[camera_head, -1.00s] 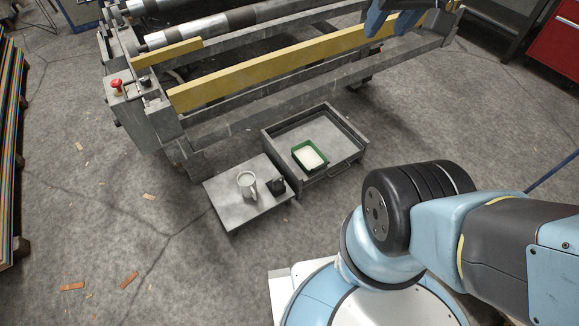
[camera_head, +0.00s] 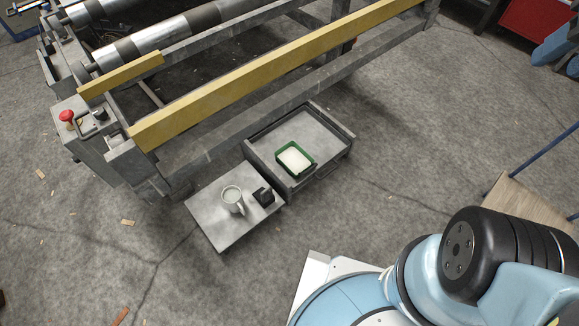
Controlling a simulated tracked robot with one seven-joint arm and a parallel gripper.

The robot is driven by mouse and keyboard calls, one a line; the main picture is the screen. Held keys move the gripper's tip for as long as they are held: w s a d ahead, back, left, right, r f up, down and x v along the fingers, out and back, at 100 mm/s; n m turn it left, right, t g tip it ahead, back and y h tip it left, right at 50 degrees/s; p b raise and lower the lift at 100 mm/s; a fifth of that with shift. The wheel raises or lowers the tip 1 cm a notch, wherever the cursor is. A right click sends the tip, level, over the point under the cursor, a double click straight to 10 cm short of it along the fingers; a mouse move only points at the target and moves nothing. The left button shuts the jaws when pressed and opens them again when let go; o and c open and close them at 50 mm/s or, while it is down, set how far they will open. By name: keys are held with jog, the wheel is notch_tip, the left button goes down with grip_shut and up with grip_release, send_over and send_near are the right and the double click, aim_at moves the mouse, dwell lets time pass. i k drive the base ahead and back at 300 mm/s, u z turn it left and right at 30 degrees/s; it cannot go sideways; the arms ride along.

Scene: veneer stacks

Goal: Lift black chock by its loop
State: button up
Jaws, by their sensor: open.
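The black chock (camera_head: 263,197) is a small dark block on a low grey stand, just right of a pale grey mug (camera_head: 232,199). Its loop is too small to make out. My gripper (camera_head: 557,63) shows only in part at the upper right edge, as two blue fingers. It is open, with nothing seen between them, and far to the right of the chock.
A grey open drawer or tray (camera_head: 340,147) holding a green box (camera_head: 296,158) of white material adjoins the stand. A roller machine with yellow rails (camera_head: 270,75) stands behind. A wooden board (camera_head: 525,208) lies at right.

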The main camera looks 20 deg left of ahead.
aim_at(265, 197)
jog(key=u, duration=0.55)
jog(key=i, duration=0.1)
jog(key=z, duration=1.4)
jog(key=k, duration=2.3)
jog(key=u, duration=1.55)
jog(key=i, duration=1)
